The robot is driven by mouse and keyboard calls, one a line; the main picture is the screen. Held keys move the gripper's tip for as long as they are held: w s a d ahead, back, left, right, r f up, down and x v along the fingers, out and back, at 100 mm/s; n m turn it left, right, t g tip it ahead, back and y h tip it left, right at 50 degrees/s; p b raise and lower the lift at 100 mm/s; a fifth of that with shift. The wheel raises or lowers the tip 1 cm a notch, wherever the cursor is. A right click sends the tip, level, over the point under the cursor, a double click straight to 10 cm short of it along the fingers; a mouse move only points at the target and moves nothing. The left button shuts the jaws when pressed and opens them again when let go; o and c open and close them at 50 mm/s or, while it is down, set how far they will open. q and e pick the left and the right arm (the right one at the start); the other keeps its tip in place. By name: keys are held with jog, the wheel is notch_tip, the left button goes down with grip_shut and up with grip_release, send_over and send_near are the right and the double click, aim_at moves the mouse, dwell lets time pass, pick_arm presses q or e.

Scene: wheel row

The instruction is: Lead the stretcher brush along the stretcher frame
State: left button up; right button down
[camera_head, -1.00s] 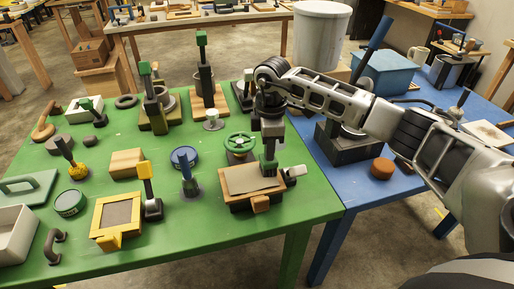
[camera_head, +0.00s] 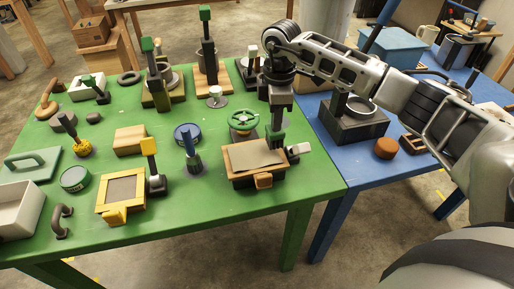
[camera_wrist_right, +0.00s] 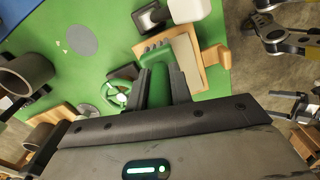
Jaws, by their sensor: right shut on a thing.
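The stretcher frame (camera_head: 235,178) is a wooden frame with a grey-beige panel at the front right of the green table. It also shows in the wrist view (camera_wrist_right: 214,56). My right gripper (camera_head: 276,132) is above the frame's back right part, shut on the green handle of the stretcher brush (camera_head: 277,140). In the wrist view the green handle (camera_wrist_right: 157,85) is between the two dark fingers of my right gripper (camera_wrist_right: 160,88). The brush's lower end is at the frame's edge; whether it touches cannot be told.
A green handwheel (camera_head: 243,121) stands just behind the frame. A small white block (camera_head: 300,149) is at its right end. A yellow frame (camera_head: 101,203) and a blue-handled tool (camera_head: 190,152) stand to the left. The blue table (camera_head: 350,172) adjoins on the right.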

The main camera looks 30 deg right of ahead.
notch_tip(320, 180, up, 3)
jog(key=p, duration=0.2)
jog(key=shift+r+p, duration=0.15)
jog(key=shift+p, duration=0.2)
jog(key=shift+r, duration=0.9)
